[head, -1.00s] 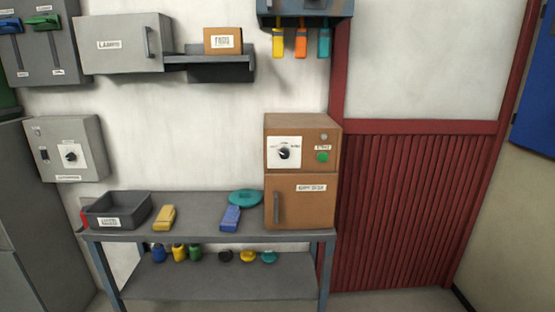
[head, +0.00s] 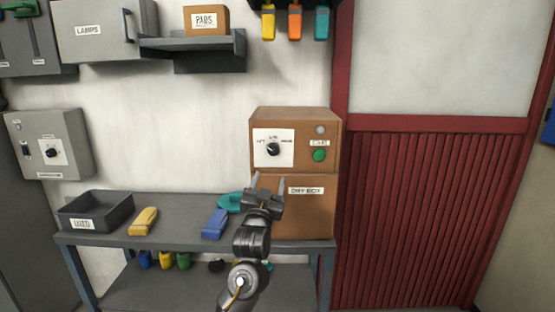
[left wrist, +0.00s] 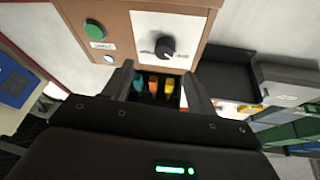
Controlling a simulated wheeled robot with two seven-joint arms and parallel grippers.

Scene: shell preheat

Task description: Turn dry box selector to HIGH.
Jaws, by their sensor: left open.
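The brown dry box (head: 302,222) stands at the right end of the bench. Its black selector knob (head: 273,149) sits on a white plate with small labels, LOW-like text too blurred to read surely. A green button (head: 319,155) is right of it. In the left wrist view the knob (left wrist: 165,47) and green button (left wrist: 94,32) show beyond the fingers. My left gripper (head: 268,183) is open and empty, in front of the box and below the knob, apart from it. The left gripper's fingers also show in the left wrist view (left wrist: 158,88). My right gripper is not in view.
A shelf (head: 195,42) and hanging coloured tags (head: 295,24) are above. Another knob panel (head: 50,145) is at left.

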